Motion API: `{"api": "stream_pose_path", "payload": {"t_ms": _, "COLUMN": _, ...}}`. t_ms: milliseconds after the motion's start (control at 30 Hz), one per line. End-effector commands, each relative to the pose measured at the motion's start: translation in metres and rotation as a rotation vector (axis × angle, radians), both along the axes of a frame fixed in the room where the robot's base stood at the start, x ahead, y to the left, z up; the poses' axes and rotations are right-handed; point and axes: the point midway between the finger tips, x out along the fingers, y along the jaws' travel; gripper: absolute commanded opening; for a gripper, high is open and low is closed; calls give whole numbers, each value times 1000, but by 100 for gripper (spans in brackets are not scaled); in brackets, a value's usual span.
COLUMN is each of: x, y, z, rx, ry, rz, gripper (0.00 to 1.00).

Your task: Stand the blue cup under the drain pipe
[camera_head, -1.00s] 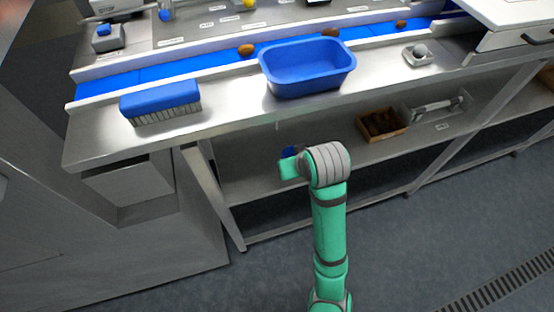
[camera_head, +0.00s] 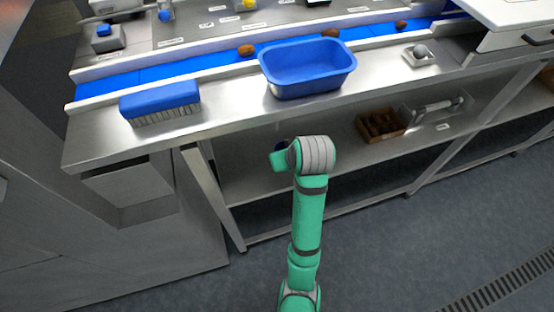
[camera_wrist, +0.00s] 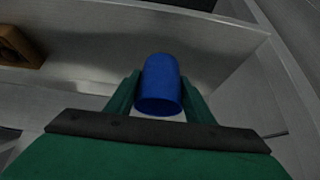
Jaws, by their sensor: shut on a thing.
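The blue cup (camera_wrist: 160,82) is between the two green fingers of my gripper (camera_wrist: 160,98) in the wrist view. My gripper is shut on it. In the head view only a small dark blue bit of the cup (camera_head: 279,146) shows behind my arm's end, under the front edge of the steel counter. It appears to be above the lower shelf; its height over the shelf is hard to tell. I cannot make out the drain pipe clearly in either current view.
The steel counter (camera_head: 230,118) overhangs the lower shelf (camera_head: 350,170). A brown wooden box (camera_head: 382,124) stands on that shelf to the right; it shows in the wrist view (camera_wrist: 17,47). A blue tub (camera_head: 307,84) and a blue brush (camera_head: 160,103) are on the counter.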

Motion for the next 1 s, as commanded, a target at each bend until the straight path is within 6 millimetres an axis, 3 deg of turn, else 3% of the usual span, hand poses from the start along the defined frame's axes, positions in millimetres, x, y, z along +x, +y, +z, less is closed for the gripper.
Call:
{"api": "stream_pose_path", "payload": {"t_ms": 467, "x": 14, "y": 10, "z": -19, "rx": 0, "ry": 0, "rz": 1, "gripper": 27}}
{"api": "stream_pose_path", "payload": {"t_ms": 700, "x": 32, "y": 21, "z": -46, "rx": 0, "ry": 0, "rz": 1, "gripper": 27}}
{"api": "stream_pose_path", "payload": {"t_ms": 867, "x": 38, "y": 27, "z": -54, "rx": 0, "ry": 1, "rz": 5, "gripper": 27}}
{"api": "stream_pose_path", "payload": {"t_ms": 1000, "x": 41, "y": 29, "z": -72, "rx": 1, "ry": 3, "rz": 2, "gripper": 27}}
